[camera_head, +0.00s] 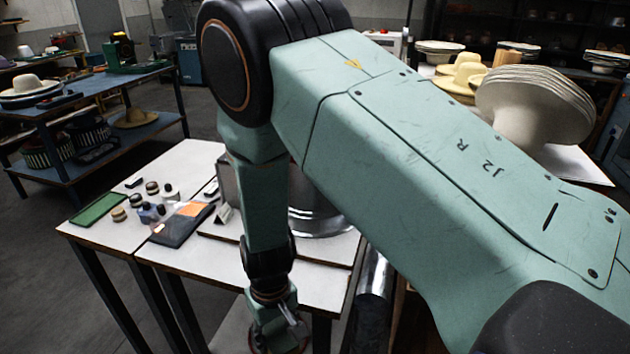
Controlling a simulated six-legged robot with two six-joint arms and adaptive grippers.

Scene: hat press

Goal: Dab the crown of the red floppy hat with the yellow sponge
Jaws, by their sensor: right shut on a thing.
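My right arm crosses most of the view, and its wrist hangs down past the front edge of the white-topped table (192,165). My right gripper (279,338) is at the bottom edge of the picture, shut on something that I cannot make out. A thin bit of red shows beside the gripper, too small to tell whether it is the red floppy hat. I cannot pick out the yellow sponge. My left gripper is not in view.
The table holds a green mat (97,209), several small jars, a dark folder (181,227) with an orange patch, and a shiny metal cylinder (325,222) partly behind my arm. Pale stacked hats (536,100) stand at right. A blue bench (85,88) with hats is back left.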

